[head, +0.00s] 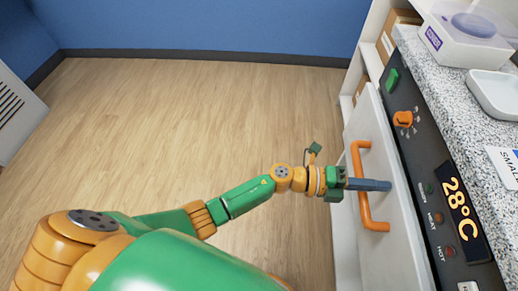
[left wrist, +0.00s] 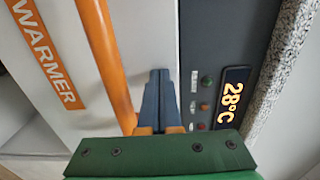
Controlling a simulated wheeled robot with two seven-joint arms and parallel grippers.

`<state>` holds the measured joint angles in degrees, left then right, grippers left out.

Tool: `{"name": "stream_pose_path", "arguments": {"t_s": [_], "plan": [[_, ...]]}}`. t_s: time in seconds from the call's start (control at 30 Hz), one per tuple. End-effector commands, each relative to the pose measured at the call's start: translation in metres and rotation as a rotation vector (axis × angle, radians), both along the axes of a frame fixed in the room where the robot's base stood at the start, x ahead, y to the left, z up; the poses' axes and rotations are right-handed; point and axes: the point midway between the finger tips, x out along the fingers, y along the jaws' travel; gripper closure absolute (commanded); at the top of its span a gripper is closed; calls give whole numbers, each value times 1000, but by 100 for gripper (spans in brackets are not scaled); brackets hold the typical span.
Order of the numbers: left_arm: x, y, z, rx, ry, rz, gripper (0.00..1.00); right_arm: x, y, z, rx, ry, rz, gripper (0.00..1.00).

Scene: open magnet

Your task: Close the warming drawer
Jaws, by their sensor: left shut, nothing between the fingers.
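The warming drawer has a white front (head: 397,225) with an orange bar handle (head: 363,205). In the left wrist view the white front (left wrist: 150,40) carries an orange WARMER label (left wrist: 45,50), and the handle (left wrist: 105,60) runs left of my fingers. My left gripper (head: 388,185) is shut and empty. Its dark fingers cross over the handle in the head view and point at the upper part of the front, beside the control panel. I cannot tell whether the tips touch the front, nor how far the drawer stands out. My right gripper is not in view.
A black control panel (head: 420,150) with an orange knob (head: 403,119) and a 28°C display (head: 462,210) runs along the drawer. A speckled counter (head: 445,85) holds a white tray (head: 495,92) and a white box (head: 465,40). The wooden floor (head: 190,120) on the left is clear.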

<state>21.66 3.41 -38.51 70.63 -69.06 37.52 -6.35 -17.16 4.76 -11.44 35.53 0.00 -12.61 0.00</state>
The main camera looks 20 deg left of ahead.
Motion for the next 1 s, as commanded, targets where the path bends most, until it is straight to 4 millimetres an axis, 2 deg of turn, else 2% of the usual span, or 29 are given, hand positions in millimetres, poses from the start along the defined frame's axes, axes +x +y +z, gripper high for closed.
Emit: {"name": "stream_pose_path", "arguments": {"t_s": [0.1,0.3,1.0], "plan": [[4,-13,-1,-1,-1,-1,100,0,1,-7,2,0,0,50],[7,-24,0,-1,-1,-2,100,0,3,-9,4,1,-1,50],[10,-26,4,-8,-5,1,100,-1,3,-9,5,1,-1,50]]}}
